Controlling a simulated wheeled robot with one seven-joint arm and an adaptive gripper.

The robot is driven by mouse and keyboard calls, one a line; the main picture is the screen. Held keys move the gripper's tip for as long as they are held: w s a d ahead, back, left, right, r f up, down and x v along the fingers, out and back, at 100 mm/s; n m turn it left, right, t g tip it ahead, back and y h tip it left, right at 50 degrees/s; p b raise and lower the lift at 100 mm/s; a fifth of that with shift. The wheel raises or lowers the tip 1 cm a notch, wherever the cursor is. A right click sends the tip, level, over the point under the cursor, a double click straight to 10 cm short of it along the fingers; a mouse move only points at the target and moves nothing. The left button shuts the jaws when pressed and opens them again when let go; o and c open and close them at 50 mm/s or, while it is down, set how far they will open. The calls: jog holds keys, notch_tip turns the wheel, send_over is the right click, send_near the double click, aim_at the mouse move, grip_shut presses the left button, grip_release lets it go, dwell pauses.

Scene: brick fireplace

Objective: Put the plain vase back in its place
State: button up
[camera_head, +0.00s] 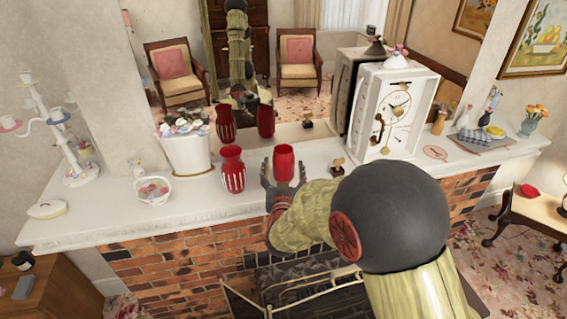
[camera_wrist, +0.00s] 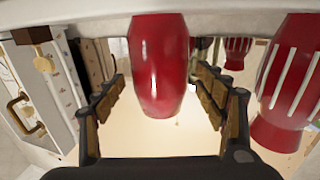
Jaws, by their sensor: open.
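The plain vase (camera_head: 284,157), glossy red, is upright at the front of the white mantel (camera_head: 110,225). My gripper (camera_head: 283,173) is open around it, one finger on each side. In the wrist view the plain vase (camera_wrist: 158,65) lies between the open fingers of my gripper (camera_wrist: 160,85), with visible gaps on both sides. Its lower end meets the white surface at the top of that picture. The gripper hides its base in the head view. A red vase with white stripes (camera_head: 232,170) stands to its left; this striped vase also shows in the wrist view (camera_wrist: 290,85).
A white clock (camera_head: 391,108) stands to the right, with a small gold ornament (camera_head: 338,165) between. A white planter (camera_head: 186,153) and a basket (camera_head: 153,190) stand to the left. A mirror (camera_head: 300,75) behind reflects the vases.

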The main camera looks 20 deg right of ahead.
jog(key=s+a+r+n+g+y, duration=0.1)
jog(key=s+a+r+g+y, duration=0.15)
jog(key=s, duration=0.55)
jog(key=s+a+r+n+g+y, duration=0.2)
jog(key=s+a+g+y, duration=0.1)
jog(key=s, duration=0.5)
jog(key=s+d+g, duration=0.3)
jog(key=s, duration=0.8)
jog(key=s+d+g, duration=0.3)
jog(key=s, duration=0.8)
jog(key=shift+s+h+b, duration=0.2)
jog(key=shift+h+b, duration=0.2)
jog(key=shift+h, duration=0.05)
jog(key=shift+d+f, duration=0.1)
notch_tip(320, 180, down, 16)
jog(key=b, duration=1.6)
